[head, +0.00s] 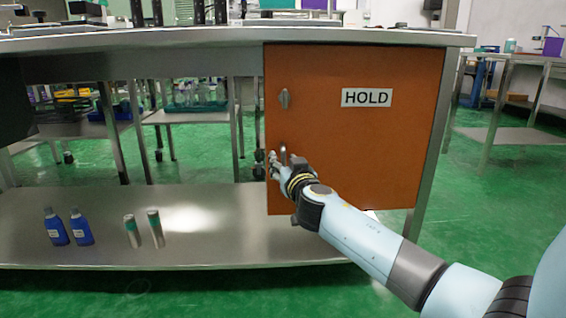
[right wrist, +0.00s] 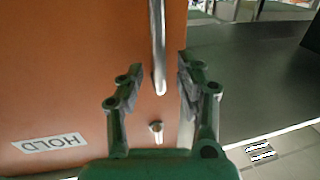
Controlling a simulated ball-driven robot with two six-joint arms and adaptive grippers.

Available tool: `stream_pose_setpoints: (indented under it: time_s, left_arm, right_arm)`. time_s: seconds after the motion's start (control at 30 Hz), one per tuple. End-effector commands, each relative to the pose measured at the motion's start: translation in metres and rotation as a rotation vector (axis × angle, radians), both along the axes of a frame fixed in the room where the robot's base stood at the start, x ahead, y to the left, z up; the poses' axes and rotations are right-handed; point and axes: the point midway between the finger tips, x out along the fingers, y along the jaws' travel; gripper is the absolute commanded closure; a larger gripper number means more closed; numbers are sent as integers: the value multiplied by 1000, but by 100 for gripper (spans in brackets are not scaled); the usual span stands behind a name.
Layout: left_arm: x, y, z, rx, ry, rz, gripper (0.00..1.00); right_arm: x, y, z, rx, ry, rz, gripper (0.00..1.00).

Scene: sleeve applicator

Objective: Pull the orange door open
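The orange door (head: 345,130) is on the cabinet under the metal bench and appears closed. It bears a white HOLD label (head: 367,97) and a small latch (head: 284,99). A metal bar handle (head: 284,155) is low near the door's left edge, partly hidden by my right gripper (head: 277,165). In the right wrist view the handle (right wrist: 158,45) lies between the two spread fingers of the right gripper (right wrist: 160,83), with a gap on each side. The label (right wrist: 49,143) and a small metal knob or latch (right wrist: 156,127) show there too. My left gripper is not in view.
The steel bench top (head: 200,42) overhangs the door. The lower shelf (head: 190,245) runs left of the cabinet and holds blue bottles (head: 67,228) and pale cylinders (head: 143,230). Green floor (head: 480,200) is free to the right of the cabinet.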

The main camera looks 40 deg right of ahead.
Motion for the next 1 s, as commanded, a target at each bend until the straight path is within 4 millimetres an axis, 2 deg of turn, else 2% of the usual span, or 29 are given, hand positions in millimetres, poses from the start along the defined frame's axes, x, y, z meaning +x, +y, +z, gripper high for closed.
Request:
stream_pose_setpoints:
  time_s: [0.13,0.43,0.7,1.0]
  left_arm:
    - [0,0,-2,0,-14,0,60]
    - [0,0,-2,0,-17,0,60]
    - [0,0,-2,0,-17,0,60]
    - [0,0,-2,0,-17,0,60]
  right_arm:
    - [11,-4,0,0,0,-1,64]
    - [13,-5,0,0,1,0,64]
    - [13,-5,0,0,1,0,99]
    - [13,-5,0,0,1,0,100]
